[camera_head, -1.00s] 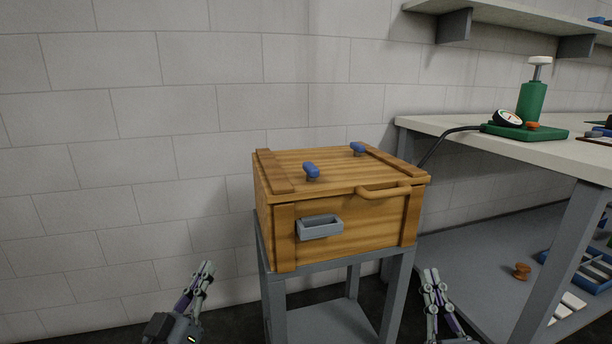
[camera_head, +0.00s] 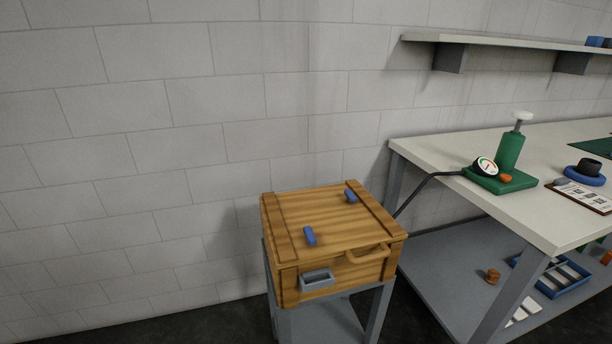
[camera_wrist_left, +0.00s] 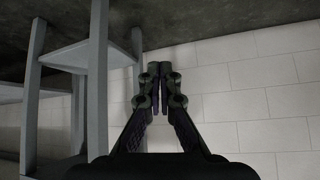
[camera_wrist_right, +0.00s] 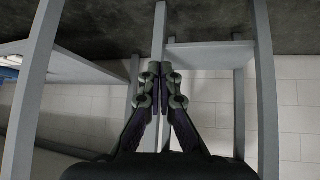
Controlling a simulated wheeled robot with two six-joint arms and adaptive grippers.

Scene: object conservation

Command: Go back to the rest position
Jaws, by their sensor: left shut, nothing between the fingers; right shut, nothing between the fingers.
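My left gripper (camera_wrist_left: 159,72) shows in the left wrist view, shut and empty, with its fingertips together. My right gripper (camera_wrist_right: 161,72) shows in the right wrist view, also shut and empty. Neither gripper is in the head view. In the wrist views the grippers are close to the legs of a grey stand (camera_wrist_right: 262,90), with no visible contact. The stand also shows in the left wrist view (camera_wrist_left: 97,90).
A closed wooden crate (camera_head: 335,232) with two blue knobs sits on the grey stand. A workbench (camera_head: 440,170) stands to the right, holding a green pump (camera_head: 508,152) with a gauge. A shelf (camera_head: 500,44) hangs on the block wall above. Dark floor lies left of the stand.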

